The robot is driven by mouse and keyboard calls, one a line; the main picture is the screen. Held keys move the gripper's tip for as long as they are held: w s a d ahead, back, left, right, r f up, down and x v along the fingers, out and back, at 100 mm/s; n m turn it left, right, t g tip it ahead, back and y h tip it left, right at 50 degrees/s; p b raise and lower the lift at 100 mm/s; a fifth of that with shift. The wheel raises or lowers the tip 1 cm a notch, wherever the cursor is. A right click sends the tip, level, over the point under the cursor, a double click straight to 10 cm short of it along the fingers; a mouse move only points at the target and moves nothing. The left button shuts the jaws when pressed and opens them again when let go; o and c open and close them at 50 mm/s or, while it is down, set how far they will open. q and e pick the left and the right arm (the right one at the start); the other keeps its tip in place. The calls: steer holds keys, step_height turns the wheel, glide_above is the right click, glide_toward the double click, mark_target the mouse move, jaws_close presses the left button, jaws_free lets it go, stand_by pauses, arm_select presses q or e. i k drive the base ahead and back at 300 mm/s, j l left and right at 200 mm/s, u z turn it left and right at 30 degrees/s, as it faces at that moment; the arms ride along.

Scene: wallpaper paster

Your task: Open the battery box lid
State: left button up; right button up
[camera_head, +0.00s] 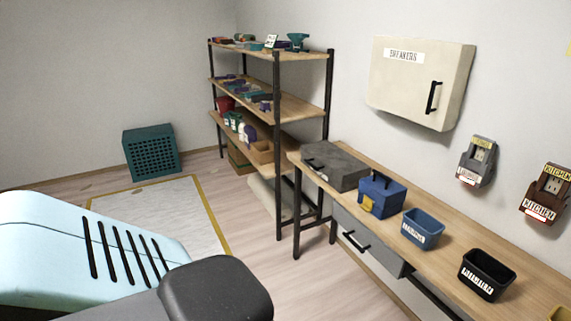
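No label in view clearly reads battery. A blue box (381,194) with a lid, a top handle and a yellow tag or latch on its front stands on the long wooden bench (452,236); its lid looks shut. Beside it, to the left, a dark grey case (337,166) with a closed lid lies on the bench. I cannot tell which of the two is the battery box. Neither gripper is in view; only pale blue and black parts, probably mine, fill the lower left.
A blue bin (422,229) and a black bin (487,274) stand open on the bench. A grey drawer (366,241) hangs under it. A closed breaker cabinet (420,82) is on the wall. A shelf rack (277,130) stands beyond. Floor is clear before the bench.

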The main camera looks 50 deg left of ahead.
mark_target(344, 168)
steer(key=u, duration=1.45)
steer(key=i+j, duration=0.15)
steer(key=i, duration=0.45)
steer(key=i+j, duration=0.2)
steer(key=i, duration=0.35)
steer(key=i+j, duration=0.15)
steer(key=i, duration=0.45)
